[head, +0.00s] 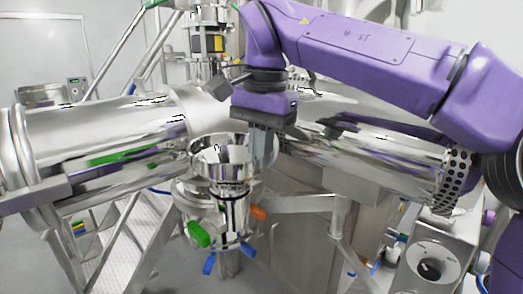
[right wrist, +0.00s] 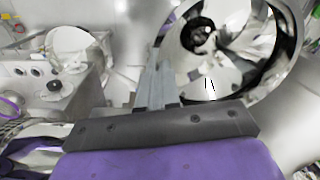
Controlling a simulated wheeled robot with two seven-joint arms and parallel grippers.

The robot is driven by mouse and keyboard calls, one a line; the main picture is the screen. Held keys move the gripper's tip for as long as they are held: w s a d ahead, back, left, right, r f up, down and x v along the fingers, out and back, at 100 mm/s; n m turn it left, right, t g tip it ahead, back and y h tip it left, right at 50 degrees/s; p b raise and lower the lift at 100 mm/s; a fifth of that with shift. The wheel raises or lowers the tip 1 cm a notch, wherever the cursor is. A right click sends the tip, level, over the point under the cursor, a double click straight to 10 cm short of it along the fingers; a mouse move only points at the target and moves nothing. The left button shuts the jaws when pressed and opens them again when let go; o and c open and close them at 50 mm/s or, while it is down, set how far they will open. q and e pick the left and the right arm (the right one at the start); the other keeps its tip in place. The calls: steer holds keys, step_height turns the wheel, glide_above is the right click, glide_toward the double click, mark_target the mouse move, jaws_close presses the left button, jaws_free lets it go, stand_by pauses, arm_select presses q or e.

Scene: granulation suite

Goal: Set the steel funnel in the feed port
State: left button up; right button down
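The steel funnel (head: 219,158) is a shiny wide-mouthed bowl with a narrow stem, near the middle of the head view. It stands about upright, directly above steel pipework with coloured handles. The feed port is not clearly told apart from this pipework, and I cannot tell whether the stem is seated. My right gripper (head: 262,165) points down at the funnel's right rim, its fingers close together and appearing shut on the rim. In the right wrist view, the fingers (right wrist: 160,55) meet the left edge of the funnel (right wrist: 270,75). My left gripper is not in view.
A large steel cylinder (head: 105,135) lies left of the funnel. Green (head: 199,234), orange (head: 258,213) and blue (head: 208,265) handles stick out below it. A control box with a dial (head: 429,268) stands at the lower right. Steel framework crowds the space underneath.

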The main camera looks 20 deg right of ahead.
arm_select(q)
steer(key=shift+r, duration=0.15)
arm_select(e)
steer(key=shift+s+r, duration=0.1)
steer(key=shift+s, duration=0.05)
steer(key=shift+s, duration=0.1)
steer(key=c, duration=1.3)
jaws_free()
